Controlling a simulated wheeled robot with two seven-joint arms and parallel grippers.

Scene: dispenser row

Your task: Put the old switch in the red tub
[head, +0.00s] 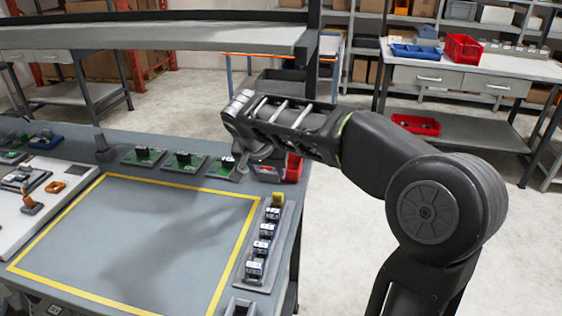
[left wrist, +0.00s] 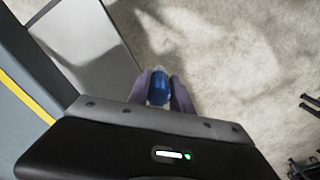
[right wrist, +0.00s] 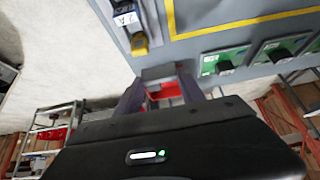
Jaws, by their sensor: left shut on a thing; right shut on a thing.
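The red tub (head: 293,168) sits at the far right corner of the bench, partly hidden behind my right arm. My right gripper (head: 238,150) is low over that corner, just left of the tub. In the right wrist view its fingers are shut on a small grey piece (right wrist: 161,72), with red of the tub (right wrist: 166,91) showing behind or below it. I cannot tell for sure that this piece is the old switch. My left gripper (left wrist: 158,92) is shut on a small blue rounded thing (left wrist: 158,86); it is outside the head view.
Green circuit boards (head: 183,161) line the back of the bench. A rack of several dark switches (head: 262,232) stands along the right edge. The yellow-framed middle (head: 140,235) is clear. A grey overhead shelf (head: 150,37) spans the back. A white tray (head: 50,195) lies left.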

